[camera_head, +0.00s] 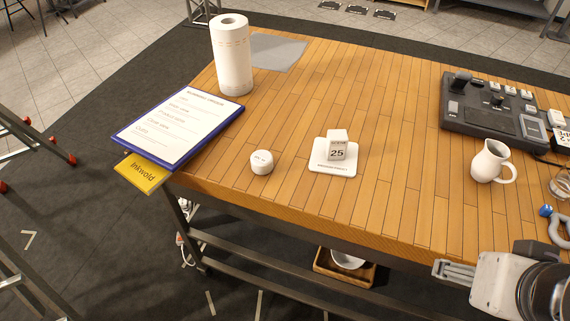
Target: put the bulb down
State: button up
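I cannot make out a bulb anywhere in this view. My gripper (455,271) is at the lower right, beside the table's front edge, with its pale grey fingers pointing left. Part of my arm shows behind it, cut off by the picture's right edge. The view does not show clearly whether the fingers are apart or together, and nothing is visible between them. The wooden table (385,130) fills the middle.
A paper towel roll (232,58), clipboard (181,122), yellow card (144,172), small white round device (261,162), calendar block (337,151), white pitcher (490,162), dark control panel (490,115) and clear glass item (561,184) are on the table. The centre-right front is clear.

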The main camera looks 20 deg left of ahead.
jog(key=w+a+f+n+t+y, duration=0.1)
jog(key=w+a+n+t+y, duration=0.1)
jog(key=w+a, duration=0.7)
jog(key=n+t+y, duration=0.2)
jog(key=n+y, duration=0.1)
send_near(266, 160)
jog(key=w+d+r, duration=0.2)
jog(key=w+d, duration=0.2)
jog(key=d, duration=0.6)
jog(key=a+f, duration=0.1)
jog(key=a, duration=0.2)
jog(key=a+f+n+t+y, duration=0.1)
jog(key=a+f, duration=0.1)
jog(key=a, duration=0.1)
jog(key=s+a+f+y, duration=0.1)
jog(key=a+f, duration=0.1)
jog(key=a, duration=0.1)
jog(key=shift+a+n, duration=0.1)
jog(key=shift+n, duration=0.2)
jog(key=shift+s+a+f+t+y, duration=0.1)
jog(key=shift+s+a+t+y, duration=0.1)
jog(key=shift+a, duration=0.1)
jog(key=shift+s+a+f+t+y, duration=0.1)
jog(key=shift+a+f+y, duration=0.1)
jog(key=shift+a, duration=0.1)
jog(key=shift+w, duration=0.1)
jog(key=shift+x, duration=1.15)
jog(key=shift+a, duration=0.1)
